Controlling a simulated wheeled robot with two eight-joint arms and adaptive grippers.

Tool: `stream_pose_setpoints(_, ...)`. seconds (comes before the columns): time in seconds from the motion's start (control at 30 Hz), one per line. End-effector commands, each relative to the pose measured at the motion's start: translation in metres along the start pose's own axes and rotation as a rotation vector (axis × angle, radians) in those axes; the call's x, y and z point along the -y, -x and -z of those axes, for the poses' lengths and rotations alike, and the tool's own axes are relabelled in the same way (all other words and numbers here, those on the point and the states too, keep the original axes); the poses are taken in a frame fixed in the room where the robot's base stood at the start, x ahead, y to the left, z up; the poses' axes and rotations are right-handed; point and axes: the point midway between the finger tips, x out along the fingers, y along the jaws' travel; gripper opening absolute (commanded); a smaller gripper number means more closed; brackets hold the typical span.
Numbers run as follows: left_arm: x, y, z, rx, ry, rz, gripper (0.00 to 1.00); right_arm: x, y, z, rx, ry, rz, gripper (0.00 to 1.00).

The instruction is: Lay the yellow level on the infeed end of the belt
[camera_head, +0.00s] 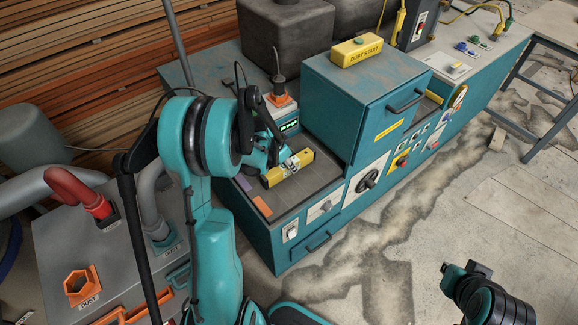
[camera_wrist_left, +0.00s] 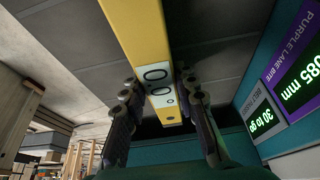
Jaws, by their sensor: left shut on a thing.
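The yellow level (camera_head: 287,168) is at the dark grey infeed bed (camera_head: 290,195) of the teal machine, lying slantwise across it in the head view. My left gripper (camera_head: 283,160) is shut on the level near its middle.
A teal housing (camera_head: 360,90) with a drawer handle stands right of the bed. A lit display (camera_head: 290,126) stands behind the level; it shows in the wrist view (camera_wrist_left: 290,90). Purple (camera_head: 243,183) and orange (camera_head: 262,205) patches mark the bed's left side.

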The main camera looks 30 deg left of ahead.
Motion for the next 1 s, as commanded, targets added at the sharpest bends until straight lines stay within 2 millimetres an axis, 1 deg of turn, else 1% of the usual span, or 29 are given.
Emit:
stream_pose_setpoints(0.17,0.0,0.001,0.001,0.0,0.0,0.0,0.0,0.0,0.001,0.001,0.0,0.0,0.0,0.0)
stream_pose_setpoints(0.3,0.0,-0.003,-0.001,0.0,0.0,0.0,0.0,0.0,-0.003,-0.002,0.0,0.0,0.0,0.0)
stream_pose_setpoints(0.33,0.0,-0.003,-0.001,0.0,0.0,0.0,0.31,0.0,-0.003,-0.002,0.0,0.0,0.0,0.0)
stream_pose_setpoints(0.37,0.0,-0.002,-0.001,0.0,0.0,0.0,0.39,0.0,-0.002,-0.001,0.0,0.0,0.0,0.0)
stream_pose_setpoints(0.4,0.0,-0.002,-0.001,0.0,0.0,0.0,0.49,0.0,-0.002,-0.001,0.0,0.0,0.0,0.0)
stream_pose_setpoints(0.77,0.0,0.001,0.0,0.0,0.0,0.0,0.49,0.0,0.001,0.001,0.0,0.0,0.0,0.0)
stream_pose_setpoints(0.87,0.0,0.012,0.001,0.0,0.001,0.0,0.49,0.0,0.005,0.004,0.0,0.0,0.0,0.0)
stream_pose_setpoints(0.97,0.0,0.032,0.002,0.0,0.002,0.0,0.49,0.0,0.011,0.008,0.0,0.0,0.0,0.0)
stream_pose_setpoints(1.0,0.0,0.042,0.001,-0.001,0.003,0.001,0.49,0.0,0.014,0.01,0.0,0.0,0.0,0.0)
